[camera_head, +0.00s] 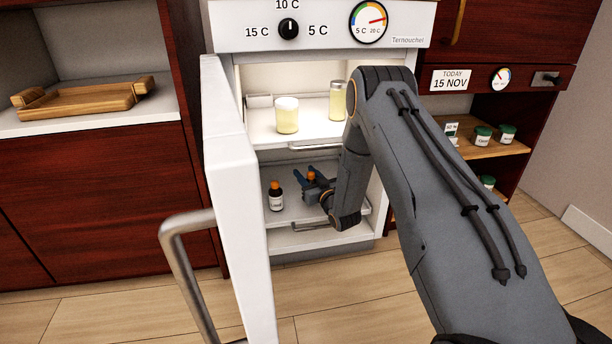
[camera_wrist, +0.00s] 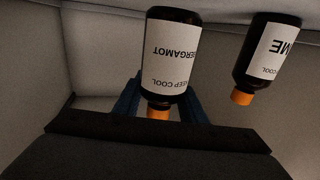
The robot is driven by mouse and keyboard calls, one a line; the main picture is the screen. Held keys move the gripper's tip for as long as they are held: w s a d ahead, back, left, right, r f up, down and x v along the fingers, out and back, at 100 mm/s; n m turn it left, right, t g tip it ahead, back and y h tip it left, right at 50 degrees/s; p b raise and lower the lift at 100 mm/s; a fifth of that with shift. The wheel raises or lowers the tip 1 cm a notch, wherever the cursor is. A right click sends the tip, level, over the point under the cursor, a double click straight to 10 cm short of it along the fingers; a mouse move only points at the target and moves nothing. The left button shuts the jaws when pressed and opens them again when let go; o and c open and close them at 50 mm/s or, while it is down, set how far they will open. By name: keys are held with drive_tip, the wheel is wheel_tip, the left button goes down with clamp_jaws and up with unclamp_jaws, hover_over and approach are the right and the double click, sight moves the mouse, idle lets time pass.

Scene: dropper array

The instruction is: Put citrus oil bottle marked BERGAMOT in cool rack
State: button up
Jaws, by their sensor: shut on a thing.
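The bottle marked BERGAMOT (camera_wrist: 164,55) is dark with a white label and an orange cap, and appears upside down in the wrist view. My gripper (camera_head: 308,184) is shut on it, with blue fingers on both sides. In the head view its orange cap (camera_head: 311,176) shows inside the open cooler, over the lower rack (camera_head: 290,216); my fingers hide most of its body. I cannot tell whether its base touches the rack. A similar bottle (camera_head: 275,197) stands to its left; its partly visible label ends in "ME" in the wrist view (camera_wrist: 268,55).
The upper rack (camera_head: 262,133) holds two pale yellow containers, a jar (camera_head: 287,115) and a taller one (camera_head: 337,100). The open cooler door (camera_head: 235,200) stands left of my arm. A wooden shelf (camera_head: 490,147) with green-lidded jars is at right.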

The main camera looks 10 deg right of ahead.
sight(314, 182)
drive_tip(key=shift+f, duration=0.6)
drive_tip(key=o, duration=1.2)
drive_tip(key=shift+c, duration=0.2)
drive_tip(key=p+v, duration=0.1)
drive_tip(key=v, duration=0.2)
drive_tip(key=r+p+v, duration=0.1)
drive_tip(key=p+v, duration=0.1)
drive_tip(key=v, duration=0.2)
drive_tip(key=p+v, duration=0.2)
drive_tip(key=v, duration=0.1)
drive_tip(key=shift+s+r, duration=0.2)
drive_tip(key=shift+s, duration=0.1)
drive_tip(key=shift+s+d+f+p, duration=0.1)
drive_tip(key=shift+s+d+p, duration=0.25)
drive_tip(key=shift+s, duration=0.3)
drive_tip(key=shift+a, duration=0.1)
